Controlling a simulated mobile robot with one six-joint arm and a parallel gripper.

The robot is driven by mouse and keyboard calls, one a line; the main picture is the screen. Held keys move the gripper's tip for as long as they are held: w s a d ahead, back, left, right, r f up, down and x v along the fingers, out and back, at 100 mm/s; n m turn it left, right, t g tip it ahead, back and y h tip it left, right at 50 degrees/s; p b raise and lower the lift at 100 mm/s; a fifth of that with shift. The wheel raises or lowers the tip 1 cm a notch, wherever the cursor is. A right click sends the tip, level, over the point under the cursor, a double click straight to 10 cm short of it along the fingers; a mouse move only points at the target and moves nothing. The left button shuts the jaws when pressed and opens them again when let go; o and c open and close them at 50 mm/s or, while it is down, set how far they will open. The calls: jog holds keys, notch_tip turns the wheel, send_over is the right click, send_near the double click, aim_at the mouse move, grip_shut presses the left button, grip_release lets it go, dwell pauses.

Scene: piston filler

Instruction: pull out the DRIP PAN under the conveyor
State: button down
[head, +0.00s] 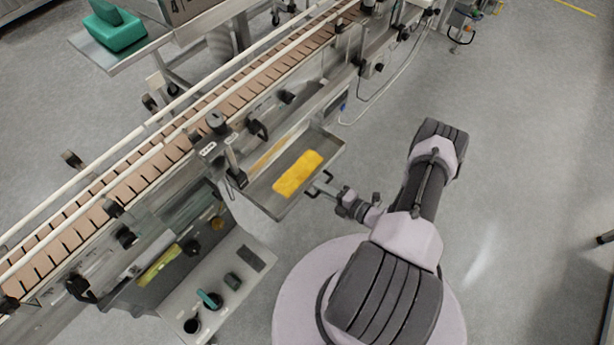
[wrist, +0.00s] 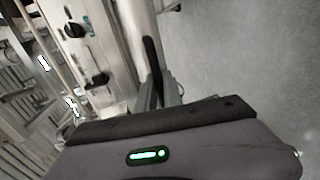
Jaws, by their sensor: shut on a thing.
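The drip pan (head: 268,198) is a shallow grey metal tray, and it sticks out from the side of the conveyor (head: 165,150) in the head view. A flat yellow thing (head: 298,174) lies in it. A dark bar handle (head: 318,183) is on the pan's outer side. My gripper (head: 331,190) is at this handle and shut on it. In the wrist view my gripper fingers (wrist: 160,94) close around the dark handle bar (wrist: 152,62). The inner end of the pan is hidden under the conveyor.
A control panel (head: 215,290) with knobs and a green switch stands at the lower left. Black knobs and brackets line the conveyor side. A cable (head: 375,95) hangs farther along. Open grey floor (head: 510,150) lies to the right of the pan and around my arm.

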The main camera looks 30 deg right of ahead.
jog(key=shift+f+v, duration=0.15)
jog(key=shift+v, duration=0.55)
jog(key=shift+f+v, duration=0.15)
jog(key=shift+v, duration=0.55)
jog(key=shift+d, duration=0.1)
jog(key=c, duration=1.8)
grip_release()
jog(key=shift+o, duration=0.2)
jog(key=p+v, duration=0.3)
jog(key=v, duration=1.4)
jog(key=shift+s, duration=0.25)
